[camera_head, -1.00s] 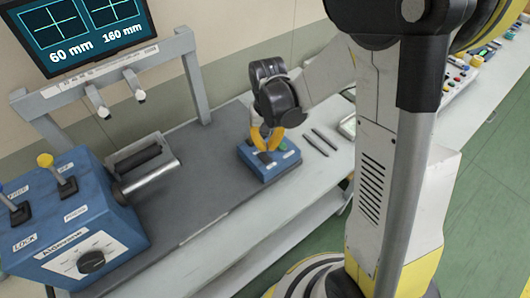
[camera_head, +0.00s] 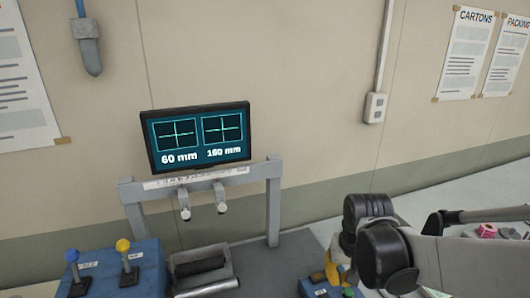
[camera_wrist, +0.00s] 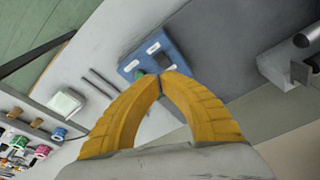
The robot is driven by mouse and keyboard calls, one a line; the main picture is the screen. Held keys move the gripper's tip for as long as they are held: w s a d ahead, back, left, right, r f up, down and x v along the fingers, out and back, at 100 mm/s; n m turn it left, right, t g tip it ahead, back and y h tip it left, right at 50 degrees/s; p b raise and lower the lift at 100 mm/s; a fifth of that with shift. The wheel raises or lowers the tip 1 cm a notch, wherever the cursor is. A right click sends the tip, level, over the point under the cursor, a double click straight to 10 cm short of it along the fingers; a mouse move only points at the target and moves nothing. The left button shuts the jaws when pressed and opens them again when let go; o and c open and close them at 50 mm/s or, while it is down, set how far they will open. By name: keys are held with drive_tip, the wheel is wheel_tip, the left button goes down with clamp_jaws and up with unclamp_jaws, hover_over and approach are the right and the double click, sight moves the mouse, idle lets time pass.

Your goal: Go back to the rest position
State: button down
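My gripper shows in the wrist view (camera_wrist: 161,77) with its two curved yellow fingers bowed and their tips together. I see nothing held between them. In the head view my gripper (camera_head: 332,270) is at the lower right of centre, partly hidden by my dark arm joint. The fingers are over or beside a small blue box with a green button. The box shows in the wrist view (camera_wrist: 173,52) just beyond the fingertips, and in the head view (camera_head: 308,290) it is cut by the bottom edge. I cannot tell the gap between them.
A monitor (camera_head: 197,138) reading 60 mm and 160 mm stands on a grey frame (camera_head: 273,215). A blue control box (camera_head: 145,268) with two levers and a metal roller (camera_head: 207,283) are lower left. Two dark rods (camera_wrist: 100,82) and coloured small parts (camera_wrist: 40,150) lie on the bench.

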drive_tip(key=s+r+n+t+b, duration=0.1)
drive_tip(key=s+r+t, duration=0.3)
drive_tip(key=s, duration=0.6)
drive_tip(key=shift+r+n+t+b, duration=0.3)
drive_tip(key=shift+r+t+b, duration=0.1)
drive_tip(key=shift+r+b, duration=0.5)
drive_tip(key=shift+r, duration=0.1)
